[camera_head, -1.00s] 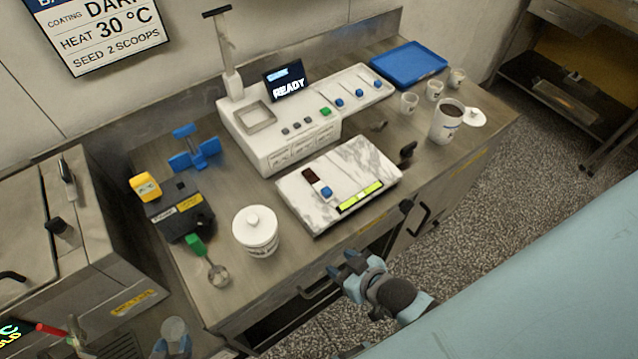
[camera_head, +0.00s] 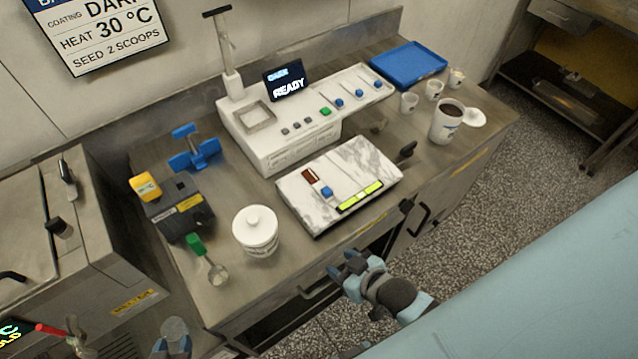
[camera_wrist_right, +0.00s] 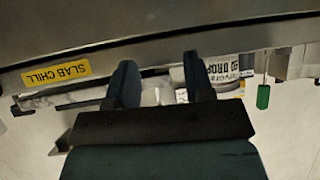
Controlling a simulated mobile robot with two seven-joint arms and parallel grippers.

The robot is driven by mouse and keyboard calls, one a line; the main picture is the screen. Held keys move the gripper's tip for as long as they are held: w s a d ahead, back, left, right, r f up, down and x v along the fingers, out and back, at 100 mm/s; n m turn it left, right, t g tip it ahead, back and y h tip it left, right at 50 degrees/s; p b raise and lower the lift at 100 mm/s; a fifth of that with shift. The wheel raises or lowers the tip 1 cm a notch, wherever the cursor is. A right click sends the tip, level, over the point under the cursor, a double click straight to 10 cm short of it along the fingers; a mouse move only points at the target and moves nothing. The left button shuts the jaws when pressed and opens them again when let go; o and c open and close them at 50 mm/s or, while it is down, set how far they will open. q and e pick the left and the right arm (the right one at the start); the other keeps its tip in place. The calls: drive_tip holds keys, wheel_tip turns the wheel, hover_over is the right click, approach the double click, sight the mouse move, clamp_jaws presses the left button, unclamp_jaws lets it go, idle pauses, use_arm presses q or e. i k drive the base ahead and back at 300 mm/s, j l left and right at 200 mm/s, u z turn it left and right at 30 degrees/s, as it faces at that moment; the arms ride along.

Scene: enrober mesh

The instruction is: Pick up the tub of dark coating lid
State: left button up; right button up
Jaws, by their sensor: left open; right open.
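A white tub with dark brown contents (camera_head: 441,130) stands open at the right end of the steel counter in the head view. A white round lid (camera_head: 475,118) with a small knob is beside its rim on the right. A second white tub (camera_head: 256,232) stands closed under its own knobbed lid at the front left of the counter. My right gripper (camera_head: 343,265) is open and empty at the counter's front edge, well short of the open tub; it also shows in the right wrist view (camera_wrist_right: 161,76). My left gripper (camera_head: 172,346) is low at the left, open.
A marble slab (camera_head: 360,165) lies mid-counter, before a white machine (camera_head: 285,145) with a READY screen. Small cups (camera_head: 409,103) and a blue tray (camera_head: 409,64) are at the back right. A green-handled scoop (camera_head: 205,258) lies at the left.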

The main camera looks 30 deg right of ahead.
sight(473, 117)
drive_tip(key=k+l+z, duration=0.1)
drive_tip(key=l+z, duration=0.55)
drive_tip(key=z, duration=0.15)
drive_tip(key=l+z, duration=0.45)
drive_tip(key=k+j, duration=0.05)
drive_tip(key=j, duration=0.05)
